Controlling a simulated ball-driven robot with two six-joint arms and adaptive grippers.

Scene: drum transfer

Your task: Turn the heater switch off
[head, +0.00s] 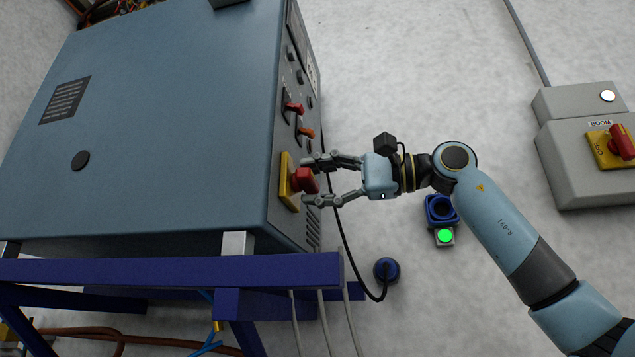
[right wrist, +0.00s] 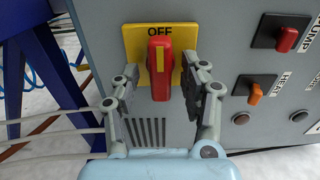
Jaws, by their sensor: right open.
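In the right wrist view the red handle (right wrist: 160,72) is vertical, below the word "OFF". The heater switch is outside my fingers, to their right in that view. Contact with the red handle is unclear.
A red pump switch (right wrist: 287,39) sits beyond the heater switch. The blue-grey cabinet (head: 170,110) stands on a blue frame (head: 180,270). A black cable hangs below my right gripper. A grey "BOOM" box (head: 580,165) is at the right.

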